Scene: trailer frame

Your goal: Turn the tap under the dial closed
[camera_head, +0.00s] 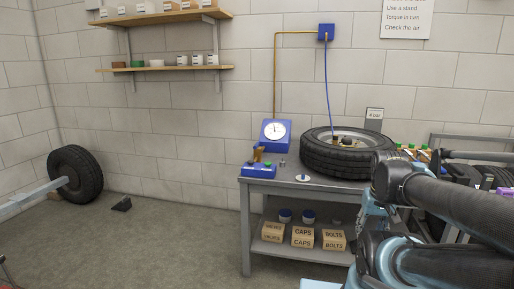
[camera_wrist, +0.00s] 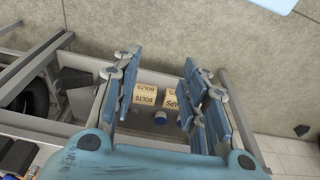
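The round white dial (camera_head: 274,130) sits in a blue housing at the back left of the grey workbench (camera_head: 318,188). Below and in front of it is a blue block (camera_head: 259,171) with a brown-orange tap handle (camera_head: 258,154) standing up from it and a small green part on its right. I cannot tell the tap's exact setting. My gripper (camera_wrist: 160,62) shows in the wrist view with its two blue fingers wide apart and nothing between them. It points toward the bench's lower shelf, away from the tap. The wrist view does not show the tap or dial.
A tyre (camera_head: 345,152) lies on the bench, right of the dial. Small parts (camera_head: 303,178) lie near the front edge. Labelled boxes (camera_head: 302,237) stand on the lower shelf. My arm fills the right of the head view.

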